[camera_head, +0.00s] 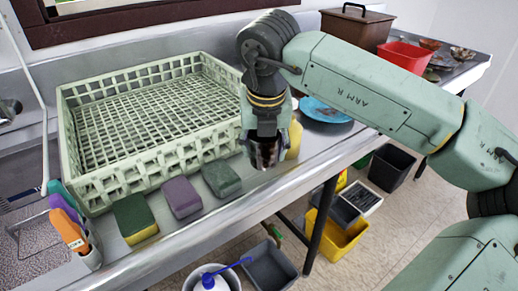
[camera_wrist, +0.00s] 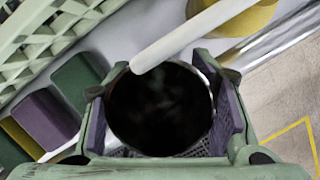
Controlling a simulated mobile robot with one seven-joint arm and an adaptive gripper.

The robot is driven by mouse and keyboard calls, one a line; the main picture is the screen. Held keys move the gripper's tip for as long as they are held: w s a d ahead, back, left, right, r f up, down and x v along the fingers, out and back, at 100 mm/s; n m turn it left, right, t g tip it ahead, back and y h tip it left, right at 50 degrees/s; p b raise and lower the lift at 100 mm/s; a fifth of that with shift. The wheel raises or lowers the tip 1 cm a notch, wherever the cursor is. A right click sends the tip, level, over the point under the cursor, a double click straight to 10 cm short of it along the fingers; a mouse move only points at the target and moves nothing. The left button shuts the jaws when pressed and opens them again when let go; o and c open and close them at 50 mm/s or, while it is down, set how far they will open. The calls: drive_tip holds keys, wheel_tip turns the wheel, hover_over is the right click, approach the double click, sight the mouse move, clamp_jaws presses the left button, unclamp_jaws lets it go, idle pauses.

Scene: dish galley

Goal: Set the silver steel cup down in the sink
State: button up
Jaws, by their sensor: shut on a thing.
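The silver steel cup (camera_head: 265,153) hangs below my gripper (camera_head: 266,136), above the metal counter's front part, right of the green sponge. My gripper is shut on it. In the wrist view the cup's dark open mouth (camera_wrist: 160,108) faces the camera, between the two purple-grey pads of my gripper (camera_wrist: 165,125). The inside is too dark to read. The sink (camera_head: 35,250) is at the far left, with a speckled grey floor; only part of it is in view.
A pale green dish rack (camera_head: 140,165) stands behind several sponges (camera_head: 183,197). A caddy with coloured brushes (camera_head: 72,235) stands by the sink. A yellow item (camera_head: 294,139) is close behind my gripper, with a blue plate (camera_head: 326,110) beyond. Bins stand on the floor.

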sight(260, 157)
drive_tip(key=shift+w+a, duration=0.25)
drive_tip(key=p+x, duration=0.1)
drive_tip(key=x, duration=0.1)
drive_tip(key=shift+a+f, duration=0.2)
drive_tip(key=shift+f, duration=0.7)
drive_tip(key=shift+f, duration=0.2)
drive_tip(key=o, duration=1.1)
drive_tip(key=shift+r, duration=0.1)
